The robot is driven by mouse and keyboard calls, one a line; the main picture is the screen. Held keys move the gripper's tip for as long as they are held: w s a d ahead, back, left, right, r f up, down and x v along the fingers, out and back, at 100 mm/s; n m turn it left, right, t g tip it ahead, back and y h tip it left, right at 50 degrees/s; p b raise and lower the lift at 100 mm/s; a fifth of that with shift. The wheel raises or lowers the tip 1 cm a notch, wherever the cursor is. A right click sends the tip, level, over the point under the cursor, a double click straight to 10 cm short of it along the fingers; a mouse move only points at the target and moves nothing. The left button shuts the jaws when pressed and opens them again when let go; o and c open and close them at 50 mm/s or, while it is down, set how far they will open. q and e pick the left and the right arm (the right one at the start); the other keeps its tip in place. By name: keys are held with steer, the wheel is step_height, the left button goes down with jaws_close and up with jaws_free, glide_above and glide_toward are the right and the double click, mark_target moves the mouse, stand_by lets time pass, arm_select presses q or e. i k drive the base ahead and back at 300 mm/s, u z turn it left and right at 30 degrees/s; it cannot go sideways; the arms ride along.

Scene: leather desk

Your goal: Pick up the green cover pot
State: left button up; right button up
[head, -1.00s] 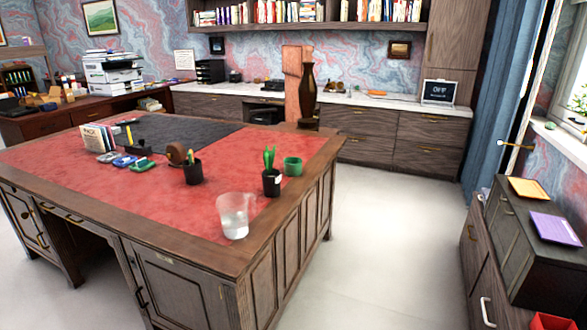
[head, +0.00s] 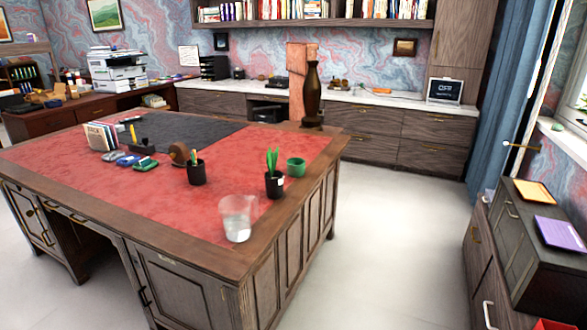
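The green cover pot (head: 296,167) stands upright on the red leather desk (head: 120,190), near its right edge. It looks empty. A black pot with a green plant (head: 275,184) stands just left of it and a little nearer to me. Neither of my grippers shows in the head view.
A clear pitcher (head: 237,217) stands at the desk's near right corner. A black pencil cup (head: 196,172), a tape dispenser (head: 180,153) and books (head: 101,136) are further left. The floor (head: 390,240) right of the desk is clear.

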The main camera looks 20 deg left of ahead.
mark_target(296, 168)
steer(key=i, duration=2.75)
steer(key=u, duration=2.2)
